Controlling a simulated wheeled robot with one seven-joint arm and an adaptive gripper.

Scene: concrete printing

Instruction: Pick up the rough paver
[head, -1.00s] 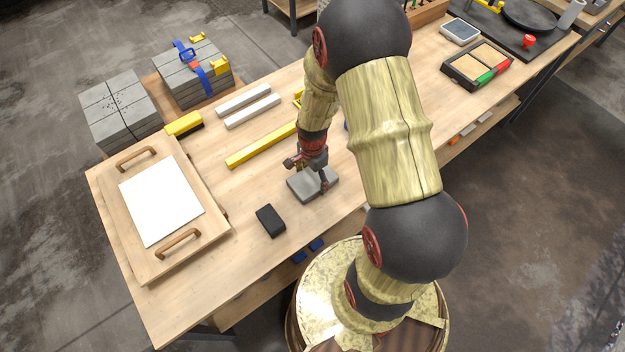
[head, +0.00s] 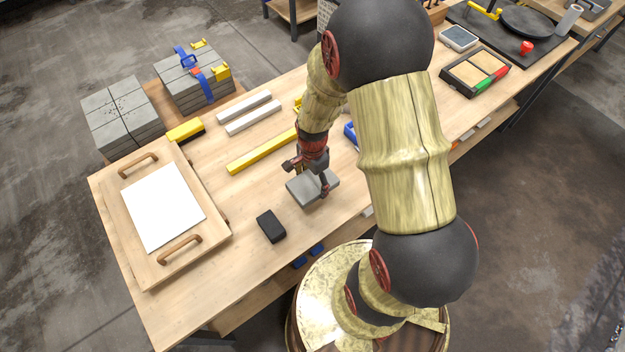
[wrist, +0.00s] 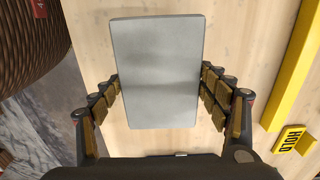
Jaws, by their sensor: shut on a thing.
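The paver is a flat grey slab (head: 312,187) over the middle of the wooden table. In the wrist view the grey paver (wrist: 158,75) fills the space between the fingers, with its long sides facing them. My gripper (head: 312,182) is shut on the paver, one finger at each long side; the fingers also show in the wrist view (wrist: 160,95). The top face looks smooth and plain there. Whether the paver's underside touches the table is hard to tell.
A black block (head: 271,227) lies just left of the paver. A yellow bar (head: 262,151) and two pale bars (head: 248,112) lie behind. A wooden tray (head: 150,262) with a white sheet stands at left. Stacked grey pavers (head: 122,118) stand at back left.

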